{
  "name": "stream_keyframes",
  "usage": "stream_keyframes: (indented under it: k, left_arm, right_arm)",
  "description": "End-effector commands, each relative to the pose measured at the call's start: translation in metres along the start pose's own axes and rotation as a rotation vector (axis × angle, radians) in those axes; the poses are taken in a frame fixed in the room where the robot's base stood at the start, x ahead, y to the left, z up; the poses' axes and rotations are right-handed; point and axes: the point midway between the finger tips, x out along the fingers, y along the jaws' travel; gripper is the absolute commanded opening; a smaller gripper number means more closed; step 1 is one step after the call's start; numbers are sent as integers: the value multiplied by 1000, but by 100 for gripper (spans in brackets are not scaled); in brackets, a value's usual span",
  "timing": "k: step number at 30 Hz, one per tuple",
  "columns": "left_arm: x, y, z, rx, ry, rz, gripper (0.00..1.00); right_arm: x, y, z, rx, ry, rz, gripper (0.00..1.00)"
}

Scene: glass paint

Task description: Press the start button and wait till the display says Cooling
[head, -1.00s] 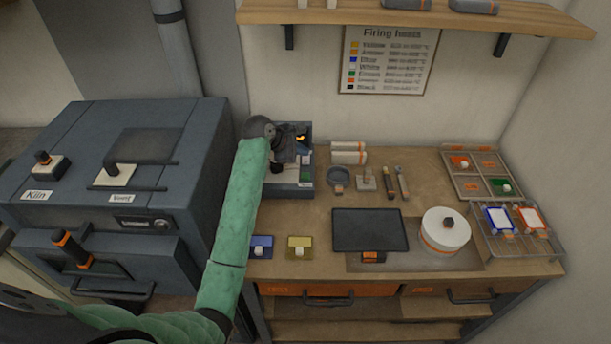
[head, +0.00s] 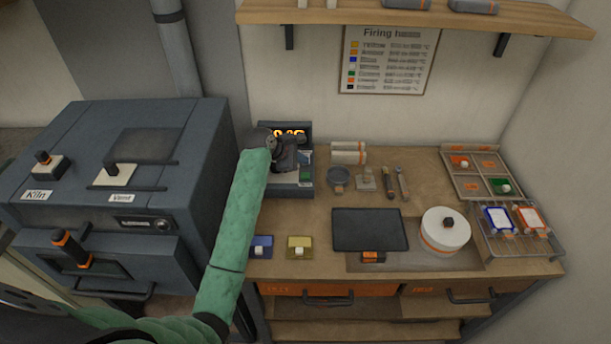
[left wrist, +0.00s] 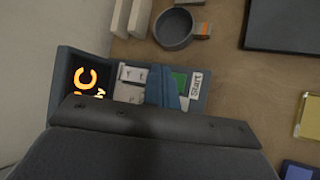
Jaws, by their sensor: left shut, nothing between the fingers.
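The dark control box (head: 298,189) stands at the back left of the bench, beside the kiln. Its display (head: 289,132) shows glowing orange characters, partly covered by my left gripper in the head view. In the left wrist view the display (left wrist: 84,90) shows a large "C" and the end of a smaller line; the rest is hidden. The green start button (left wrist: 179,81) sits beside the "Start" label (left wrist: 196,85). My left gripper (left wrist: 163,92) is shut and empty, its fingers over the box close beside the button. I cannot tell whether they touch it. My right gripper is out of view.
The grey kiln (head: 195,150) stands close on the left. A grey cup (head: 338,180) and several tools are right of the box. A dark flat plate (head: 370,230) and blue (head: 261,247) and yellow (head: 300,247) blocks lie nearer the front. A shelf (head: 420,18) hangs above.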

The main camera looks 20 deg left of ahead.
Motion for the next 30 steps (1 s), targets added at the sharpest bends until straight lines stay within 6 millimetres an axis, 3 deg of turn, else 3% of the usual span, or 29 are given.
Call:
stream_keyframes:
  k: [12, 30]
  left_arm:
    - [26, -18, -18, 0, 0, 1, 0]
    - [28, -20, -20, 1, 0, 2, 0]
  right_arm:
    - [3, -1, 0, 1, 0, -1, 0]
    - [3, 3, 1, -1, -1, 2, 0]
